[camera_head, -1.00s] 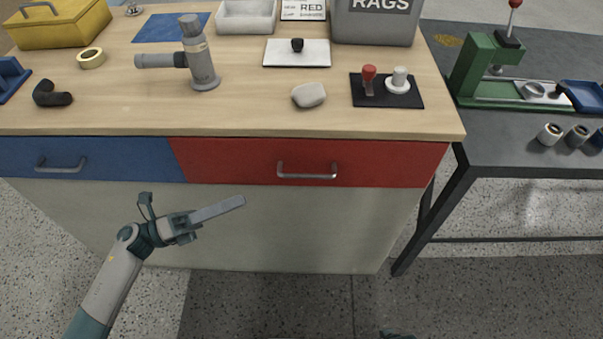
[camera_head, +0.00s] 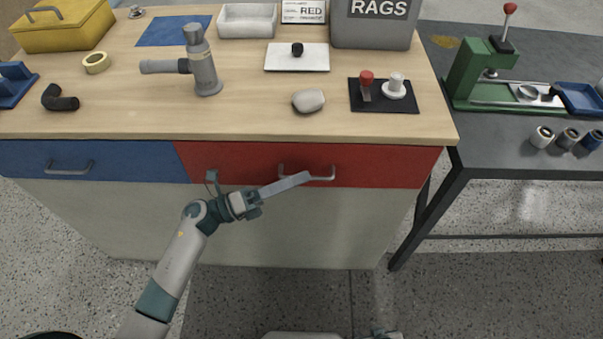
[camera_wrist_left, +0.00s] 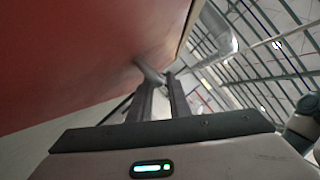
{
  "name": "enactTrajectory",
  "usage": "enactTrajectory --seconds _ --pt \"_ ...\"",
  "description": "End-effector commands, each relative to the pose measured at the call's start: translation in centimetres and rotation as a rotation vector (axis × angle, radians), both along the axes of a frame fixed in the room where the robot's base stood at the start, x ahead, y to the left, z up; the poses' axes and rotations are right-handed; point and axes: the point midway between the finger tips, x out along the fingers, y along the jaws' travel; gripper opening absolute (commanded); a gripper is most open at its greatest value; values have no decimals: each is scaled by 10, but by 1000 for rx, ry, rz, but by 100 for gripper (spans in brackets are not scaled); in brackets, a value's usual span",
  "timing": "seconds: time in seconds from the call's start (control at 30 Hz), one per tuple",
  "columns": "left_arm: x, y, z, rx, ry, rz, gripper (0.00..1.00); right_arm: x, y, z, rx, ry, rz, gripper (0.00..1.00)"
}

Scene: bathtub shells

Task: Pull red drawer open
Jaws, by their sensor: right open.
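The red drawer (camera_head: 380,168) is in the bench front in the head view, flush with the blue drawer beside it. Its grey bar handle (camera_head: 326,178) is at mid-front.
A blue drawer (camera_head: 120,162) with its own handle is to the left. The wooden benchtop (camera_head: 240,118) above carries tools, a rags bin (camera_head: 375,25) and a yellow box (camera_head: 65,28). A dark side table (camera_head: 500,140) stands at right. The floor in front is clear.

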Motion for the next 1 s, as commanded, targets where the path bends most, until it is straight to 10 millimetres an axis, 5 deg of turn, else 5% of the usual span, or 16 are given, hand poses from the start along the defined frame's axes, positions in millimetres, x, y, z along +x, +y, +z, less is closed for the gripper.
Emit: enactTrajectory --seconds 0.5,0.6,1.0 --pt "5 -12 3 0 -1 0 17 3 3 2 7 -21 2 43" --pt "5 -12 3 0 -1 0 0 2 3 2 6 -20 2 43" --pt "0 -12 2 1 0 0 0 3 3 2 7 -22 2 43"
